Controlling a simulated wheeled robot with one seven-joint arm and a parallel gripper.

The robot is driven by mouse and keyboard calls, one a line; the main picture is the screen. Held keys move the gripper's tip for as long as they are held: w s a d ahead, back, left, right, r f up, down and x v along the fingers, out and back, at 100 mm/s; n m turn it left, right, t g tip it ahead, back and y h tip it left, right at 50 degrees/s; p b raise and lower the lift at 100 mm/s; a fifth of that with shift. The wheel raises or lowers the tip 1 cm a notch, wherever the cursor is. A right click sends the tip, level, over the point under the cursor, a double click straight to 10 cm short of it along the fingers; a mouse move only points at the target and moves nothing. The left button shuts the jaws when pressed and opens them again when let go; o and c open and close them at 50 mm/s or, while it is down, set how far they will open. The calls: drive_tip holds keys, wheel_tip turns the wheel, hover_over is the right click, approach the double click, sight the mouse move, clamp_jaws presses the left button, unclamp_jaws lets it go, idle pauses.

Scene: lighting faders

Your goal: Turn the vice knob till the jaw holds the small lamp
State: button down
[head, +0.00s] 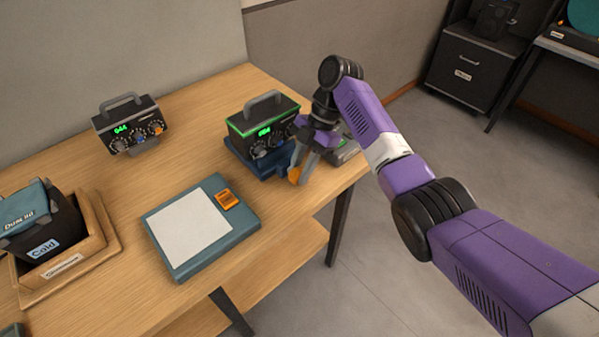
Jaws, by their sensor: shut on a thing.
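My gripper (299,174) points down at the table's right side, just in front of a black box with a green digital display (263,127). Its fingers are shut on a small orange piece (294,175) low at the tips. I cannot tell if this piece is the vice knob. The box has a grey handle and stands on a dark blue base (249,160). The gripper hides the box's right front. A grey-green item (347,152) shows partly behind the gripper. I cannot make out a vice jaw or a small lamp for certain.
A similar black box (131,125) stands at the back left. A teal board with a white sheet (191,232) and an orange piece (227,199) lies in front. A dark bin (42,226) sits in a wooden tray (101,222) at left. The table's right edge is close to my gripper.

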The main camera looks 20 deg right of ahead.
idle(0.3)
drive_tip(key=c, duration=1.4)
unclamp_jaws()
drive_tip(key=shift+c, duration=0.2)
